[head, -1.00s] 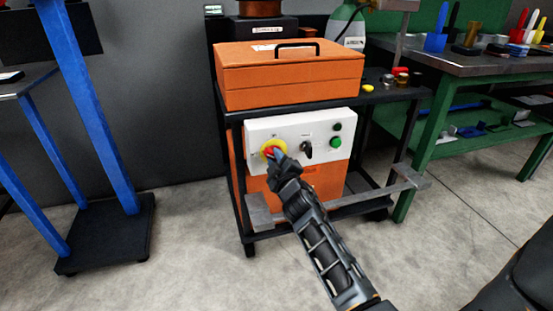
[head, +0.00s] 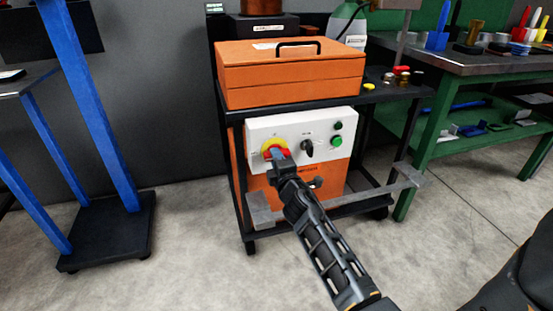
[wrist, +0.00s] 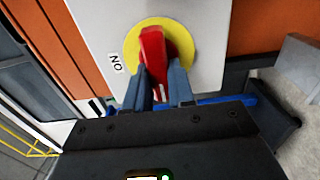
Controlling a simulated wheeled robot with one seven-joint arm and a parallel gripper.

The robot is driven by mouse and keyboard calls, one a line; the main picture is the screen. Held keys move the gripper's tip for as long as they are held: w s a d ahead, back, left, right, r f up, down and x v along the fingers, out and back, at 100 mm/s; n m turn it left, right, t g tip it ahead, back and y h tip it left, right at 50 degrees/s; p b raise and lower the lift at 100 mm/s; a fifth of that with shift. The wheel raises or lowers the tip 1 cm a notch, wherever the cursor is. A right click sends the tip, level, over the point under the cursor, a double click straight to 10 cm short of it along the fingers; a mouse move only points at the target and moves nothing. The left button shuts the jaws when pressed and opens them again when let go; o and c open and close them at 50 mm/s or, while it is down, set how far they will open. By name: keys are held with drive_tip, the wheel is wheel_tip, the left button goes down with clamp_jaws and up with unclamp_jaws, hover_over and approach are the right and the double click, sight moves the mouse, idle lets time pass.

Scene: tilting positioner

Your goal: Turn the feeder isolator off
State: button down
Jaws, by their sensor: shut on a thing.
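The feeder isolator is a red handle (wrist: 152,48) on a yellow disc (wrist: 184,40), mounted on a white panel (head: 318,125) on the front of the orange cabinet. In the head view the yellow disc (head: 267,146) shows at the panel's left, partly hidden by my gripper (head: 277,156). In the wrist view my gripper (wrist: 161,84) is shut on the red handle, one finger on each side. The handle runs roughly up and down in that view. An "ON" label (wrist: 116,63) lies left of the disc. The handle's lower end is partly hidden between the fingers.
Right of the isolator are a black selector knob (head: 307,148) and a green button (head: 337,141). A grey bar (head: 350,203) crosses low in front of the cart. An orange case (head: 290,75) sits on top. A green workbench (head: 430,130) stands at right.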

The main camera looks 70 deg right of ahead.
drive_tip(key=shift+w+r, duration=0.15)
drive_tip(key=shift+w, duration=0.05)
drive_tip(key=c, duration=1)
unclamp_jaws()
drive_tip(key=shift+o, duration=0.2)
drive_tip(key=shift+s, duration=0.1)
drive_tip(key=b+v, duration=0.1)
drive_tip(key=v, duration=0.6)
drive_tip(key=shift+s+a+b, duration=0.25)
drive_tip(key=shift+b, duration=0.1)
